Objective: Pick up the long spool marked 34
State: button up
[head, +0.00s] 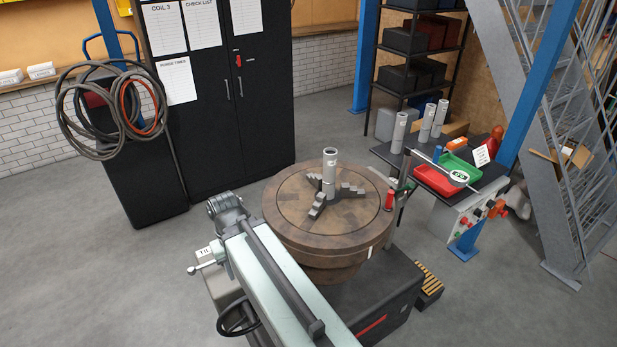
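Three tall grey spools stand upright on the dark workbench at right: a nearer left one (398,132), a middle one (427,123) and a right one (440,118). Small pale marks show on them, too small to read, so I cannot tell which is marked 34. Another grey cylinder (329,172) stands upright among the stepped jaws at the centre of the round brown turntable (285,232). My gripper's fingers do not show in this view.
A pale beam (275,285) slants up from the bottom edge, left of the turntable. The workbench (493,187) also carries red (438,181) and green trays. A slim post with a red part (389,201) stands between turntable and bench. Floor at left is clear.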

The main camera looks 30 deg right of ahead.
aim_at(330, 154)
jog(key=u, duration=2.7)
jog(key=k, duration=2.35)
jog(key=z, duration=0.45)
jog(key=i, duration=1.05)
